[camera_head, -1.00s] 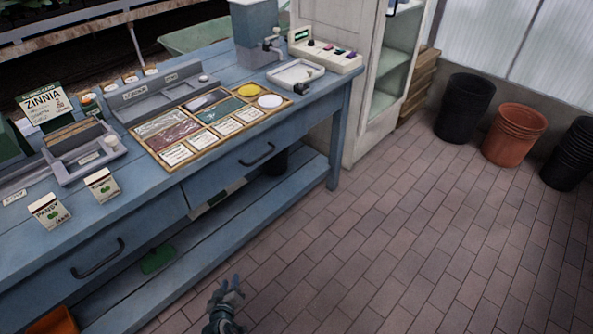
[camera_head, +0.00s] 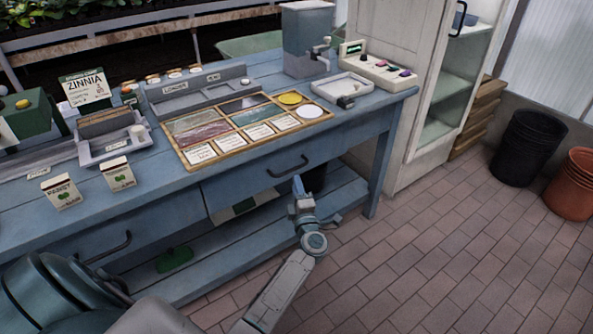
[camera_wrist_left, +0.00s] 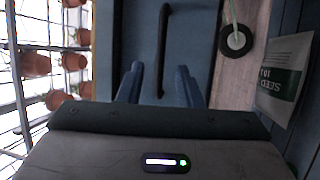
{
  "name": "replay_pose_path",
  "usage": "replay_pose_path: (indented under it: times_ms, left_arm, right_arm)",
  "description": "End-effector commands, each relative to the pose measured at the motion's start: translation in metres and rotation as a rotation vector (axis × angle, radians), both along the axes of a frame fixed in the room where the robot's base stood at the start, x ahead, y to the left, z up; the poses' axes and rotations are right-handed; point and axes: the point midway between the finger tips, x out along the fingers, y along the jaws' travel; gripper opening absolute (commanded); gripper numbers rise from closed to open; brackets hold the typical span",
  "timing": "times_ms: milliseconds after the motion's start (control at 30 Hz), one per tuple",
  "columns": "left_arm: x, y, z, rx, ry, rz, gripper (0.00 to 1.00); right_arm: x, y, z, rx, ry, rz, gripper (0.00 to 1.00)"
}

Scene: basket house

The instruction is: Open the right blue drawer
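The right blue drawer (camera_head: 240,184) is under the blue bench top, its front flush with the bench and shut. Its dark bar handle (camera_head: 287,167) is on the front, and the handle (camera_wrist_left: 163,50) also shows in the left wrist view. My left gripper (camera_head: 298,186) is in front of the drawer, just below the handle's right part in the head view. In the left wrist view its two blue fingers (camera_wrist_left: 158,82) are spread, with the handle's end between them in the picture. I cannot tell whether they touch it. My right gripper is not in view.
The left drawer's handle (camera_head: 108,247) is at lower left. Seed packets and a tray of cards (camera_head: 225,149) are on the bench top. A lower shelf (camera_head: 200,262) runs beneath. A white cabinet (camera_head: 402,80) stands right of the bench; brick floor (camera_head: 430,260) is open at right.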

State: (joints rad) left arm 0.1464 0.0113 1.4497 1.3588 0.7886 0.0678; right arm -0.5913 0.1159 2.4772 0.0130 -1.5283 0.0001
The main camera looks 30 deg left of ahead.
Motion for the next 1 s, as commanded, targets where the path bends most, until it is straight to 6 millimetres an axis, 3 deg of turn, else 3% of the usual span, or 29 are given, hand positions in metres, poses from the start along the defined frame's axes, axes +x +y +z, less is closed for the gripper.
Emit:
replay_pose_path:
  times_ms: [333, 767, 933, 1000]
  left_arm:
    - [0.042, 0.041, 0.010, 0.002, 0.001, 0.000, 0.32]
    - [0.050, 0.049, 0.012, 0.000, 0.002, -0.001, 0.32]
    - [0.050, 0.049, 0.012, 0.000, 0.002, -0.001, 0.03]
    - [0.050, 0.049, 0.012, 0.000, 0.002, -0.001, 0.00]
  right_arm:
    - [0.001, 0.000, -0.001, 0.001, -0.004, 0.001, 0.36]
    - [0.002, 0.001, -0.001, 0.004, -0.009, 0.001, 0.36]
    - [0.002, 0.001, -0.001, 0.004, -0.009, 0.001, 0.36]
    - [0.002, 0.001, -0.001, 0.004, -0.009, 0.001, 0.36]
